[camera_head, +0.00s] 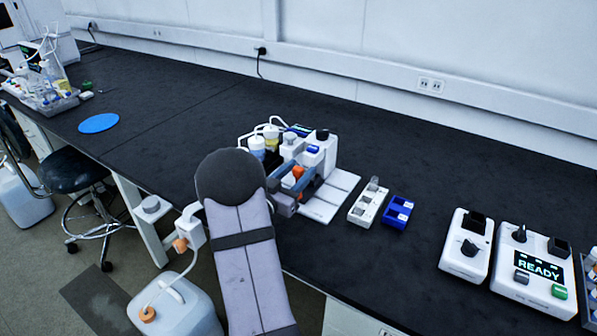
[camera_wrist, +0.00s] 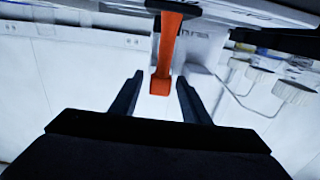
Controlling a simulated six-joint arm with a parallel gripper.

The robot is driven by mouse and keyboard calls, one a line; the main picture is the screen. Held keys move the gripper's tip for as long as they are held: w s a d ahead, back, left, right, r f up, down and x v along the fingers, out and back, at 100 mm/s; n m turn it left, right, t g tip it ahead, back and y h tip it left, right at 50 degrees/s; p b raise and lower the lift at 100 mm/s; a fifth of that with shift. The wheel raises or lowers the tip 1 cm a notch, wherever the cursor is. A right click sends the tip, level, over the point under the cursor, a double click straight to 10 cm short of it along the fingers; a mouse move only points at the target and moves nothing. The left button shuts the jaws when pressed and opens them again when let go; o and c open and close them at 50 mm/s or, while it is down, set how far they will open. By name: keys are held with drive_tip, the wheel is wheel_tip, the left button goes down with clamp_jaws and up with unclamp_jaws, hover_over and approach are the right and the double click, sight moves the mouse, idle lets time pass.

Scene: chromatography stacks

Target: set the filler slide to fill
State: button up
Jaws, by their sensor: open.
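A white bench instrument (camera_head: 321,160) stands at the middle of the black bench, with an orange handle (camera_head: 298,172) on its front. In the wrist view the orange handle (camera_wrist: 168,50) hangs from a dark round part, its squared end between my fingers. I cannot tell for sure whether this handle is the filler slide, and no fill marking is readable. My gripper (camera_wrist: 160,88) is open, with one finger on each side of the handle's end and visible gaps on both sides. My arm hides part of the instrument's left side in the head view.
Capped bottles (camera_head: 257,146) with tubing stand close behind my gripper. To the right are a white block (camera_head: 364,212), a blue rack (camera_head: 398,212) and a control box (camera_head: 540,262) reading READY. The bench behind the instrument is clear.

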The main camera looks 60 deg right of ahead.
drive_tip(key=a, duration=0.7)
drive_tip(key=shift+a+b, duration=0.2)
drive_tip(key=shift+b, duration=0.15)
drive_tip(key=shift+w, duration=0.1)
